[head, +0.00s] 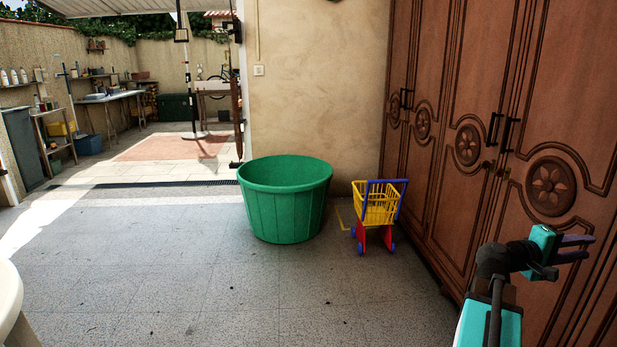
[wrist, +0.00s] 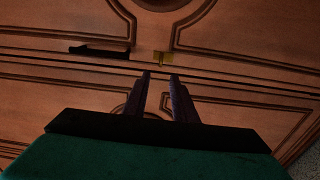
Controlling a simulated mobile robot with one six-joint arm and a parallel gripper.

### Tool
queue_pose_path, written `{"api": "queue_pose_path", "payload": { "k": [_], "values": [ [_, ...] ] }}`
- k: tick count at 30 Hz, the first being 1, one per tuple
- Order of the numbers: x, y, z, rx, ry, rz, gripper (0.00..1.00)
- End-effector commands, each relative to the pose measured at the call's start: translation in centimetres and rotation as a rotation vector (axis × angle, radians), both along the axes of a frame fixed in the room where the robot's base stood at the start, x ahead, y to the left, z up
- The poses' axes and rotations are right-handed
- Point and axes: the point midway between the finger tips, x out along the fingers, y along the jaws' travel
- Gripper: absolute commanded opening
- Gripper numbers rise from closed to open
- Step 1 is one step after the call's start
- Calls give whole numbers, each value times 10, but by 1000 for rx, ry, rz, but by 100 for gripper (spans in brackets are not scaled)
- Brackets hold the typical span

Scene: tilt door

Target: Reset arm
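My gripper (head: 584,247) is at the right of the head view, in front of the carved brown wooden doors (head: 478,80). Its two dark fingers point right, with a gap between them. In the wrist view my gripper (wrist: 159,76) shows the same two fingers apart, with nothing between them. Beyond them are the door panels (wrist: 60,95), a black handle (wrist: 100,50) and a small brass lock (wrist: 163,58). The fingers do not hold the handle. Whether the fingertips touch the wood cannot be told.
A green tub (head: 286,205) and a yellow toy cart (head: 379,207) stand by the beige wall (head: 318,80). A pale round tabletop edge (head: 8,300) is at the lower left. The grey tiled floor (head: 170,270) is mostly clear. An open patio lies at the back left.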

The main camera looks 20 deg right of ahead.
Motion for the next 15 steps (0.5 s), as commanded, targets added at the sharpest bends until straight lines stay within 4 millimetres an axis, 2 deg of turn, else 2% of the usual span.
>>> {"api": "queue_pose_path", "payload": {
  "k": [2,5,9,15],
  "values": [
    [19,8,-1,10,9,28,25],
    [48,20,-13,33,29,70,25],
    [94,44,-40,75,73,141,25],
    [148,85,-89,151,120,235,25]
  ]
}}
